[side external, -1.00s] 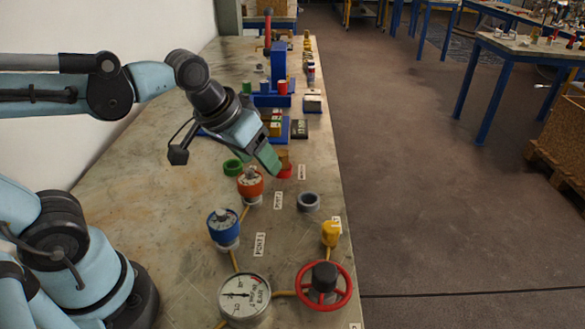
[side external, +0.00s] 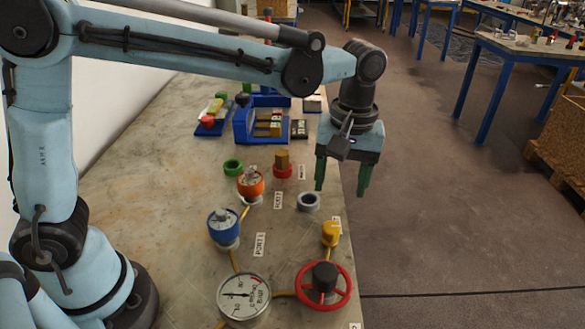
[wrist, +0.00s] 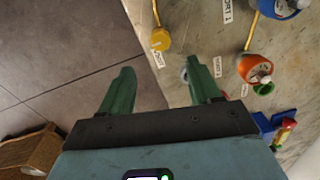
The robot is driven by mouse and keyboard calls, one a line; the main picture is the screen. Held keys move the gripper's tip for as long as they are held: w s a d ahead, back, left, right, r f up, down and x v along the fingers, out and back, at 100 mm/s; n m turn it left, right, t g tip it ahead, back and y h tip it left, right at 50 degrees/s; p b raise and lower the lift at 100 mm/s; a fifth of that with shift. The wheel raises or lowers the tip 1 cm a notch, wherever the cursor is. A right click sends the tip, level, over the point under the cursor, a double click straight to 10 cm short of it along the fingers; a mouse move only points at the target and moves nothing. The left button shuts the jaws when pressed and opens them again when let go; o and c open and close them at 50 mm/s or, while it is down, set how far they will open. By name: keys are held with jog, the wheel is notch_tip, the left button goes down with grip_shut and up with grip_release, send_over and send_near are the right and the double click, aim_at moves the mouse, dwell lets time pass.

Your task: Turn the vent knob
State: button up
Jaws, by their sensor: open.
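A yellow knob (side external: 330,233), which I take to be the vent knob, stands near the bench's right edge with a small white tag beside it. It also shows in the wrist view (wrist: 160,39), beyond my fingertips. My gripper (side external: 341,192) points down with its two green fingers spread and empty. It hangs above the bench's right edge, higher in the side view than the knob and apart from it. In the wrist view the gripper (wrist: 160,67) has nothing between its fingers.
A red handwheel (side external: 324,287) and a dial gauge (side external: 244,298) sit in front. Blue (side external: 223,228) and orange (side external: 250,183) capped vessels stand left. A grey ring (side external: 308,201) lies near my gripper, partly behind a finger in the wrist view. Open floor (side external: 440,220) lies right.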

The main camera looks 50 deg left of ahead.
aim_at(332, 227)
jog(key=f, duration=1.1)
jog(key=shift+s+a, duration=0.15)
jog(key=shift+a, duration=0.1)
jog(key=c, duration=1)
jog(key=shift+c, duration=0.2)
